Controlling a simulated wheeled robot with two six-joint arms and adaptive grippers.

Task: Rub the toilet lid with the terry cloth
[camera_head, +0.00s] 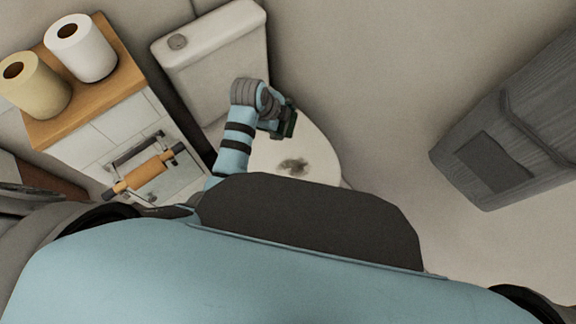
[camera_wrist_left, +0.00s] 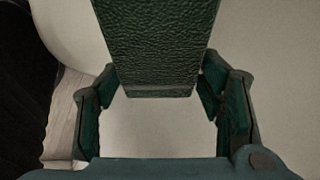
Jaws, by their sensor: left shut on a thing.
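The white toilet lid (camera_head: 318,153) is closed below the cistern in the head view, with a brownish smudge (camera_head: 292,167) on it. My left gripper (camera_head: 284,124) is over the upper part of the lid, beside the smudge. It is shut on the terry cloth, a dark green, textured block-like piece (camera_wrist_left: 155,45). In the left wrist view the cloth sits between the two fingers of the gripper (camera_wrist_left: 165,105). Whether the cloth touches the lid cannot be told. My body hides the lower left of the lid. My right gripper is not in view.
The cistern (camera_head: 215,60) stands behind the lid. At left, a wooden shelf (camera_head: 95,100) holds two paper rolls (camera_head: 80,48), above an orange roll on a holder (camera_head: 150,170). A grey bin (camera_head: 500,140) stands at right. The floor between toilet and bin is clear.

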